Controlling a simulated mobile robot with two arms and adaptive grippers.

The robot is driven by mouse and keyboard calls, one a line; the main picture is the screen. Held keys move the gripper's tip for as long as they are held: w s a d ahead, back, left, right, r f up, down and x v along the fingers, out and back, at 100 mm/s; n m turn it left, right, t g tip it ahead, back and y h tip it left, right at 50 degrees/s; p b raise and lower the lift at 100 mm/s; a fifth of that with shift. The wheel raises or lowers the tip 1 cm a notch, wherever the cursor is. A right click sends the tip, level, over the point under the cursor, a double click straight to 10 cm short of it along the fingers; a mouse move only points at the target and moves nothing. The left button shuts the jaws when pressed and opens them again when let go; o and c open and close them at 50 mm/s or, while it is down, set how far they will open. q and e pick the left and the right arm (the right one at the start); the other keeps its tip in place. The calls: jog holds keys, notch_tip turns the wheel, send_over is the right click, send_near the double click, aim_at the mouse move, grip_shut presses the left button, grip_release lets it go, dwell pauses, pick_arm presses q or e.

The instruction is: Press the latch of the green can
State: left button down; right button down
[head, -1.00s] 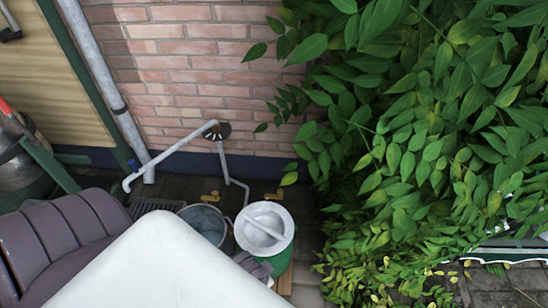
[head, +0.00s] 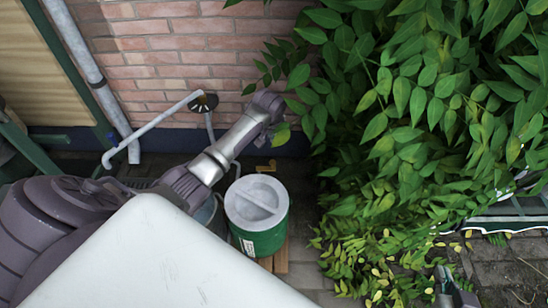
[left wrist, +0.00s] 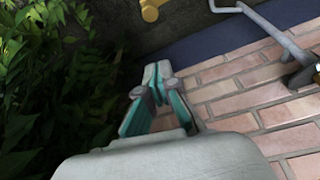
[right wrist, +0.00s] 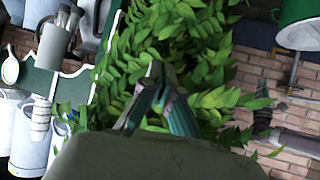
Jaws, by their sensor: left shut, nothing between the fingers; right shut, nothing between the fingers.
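The green can (head: 268,238) stands upright in the head view, with a grey lid (head: 245,208) and a white label low on its front. I cannot make out its latch. A green vessel, probably this can, shows upside down in the right wrist view (right wrist: 300,28). My left arm reaches past the can toward the brick wall. My left gripper (left wrist: 158,72) is shut and empty beside the wall; leaves or the arm hide its fingers in the head view. My right gripper (head: 445,284) is shut and empty, low and well right of the can; its fingers also show in the right wrist view (right wrist: 157,74).
Dense leafy branches (head: 410,120) fill the right side, close to the can. A brick wall (head: 180,50) with a grey pipe (head: 150,130) stands behind. A bucket, mostly behind my left arm, is left of the can. Wooden slats (head: 279,262) lie beneath the can.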

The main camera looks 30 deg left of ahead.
pick_arm(q)
jog(key=shift+w+a+r, duration=0.25)
jog(key=shift+w+r, duration=0.05)
jog(key=shift+r, duration=0.05)
pick_arm(e)
jog(key=shift+r, duration=0.35)
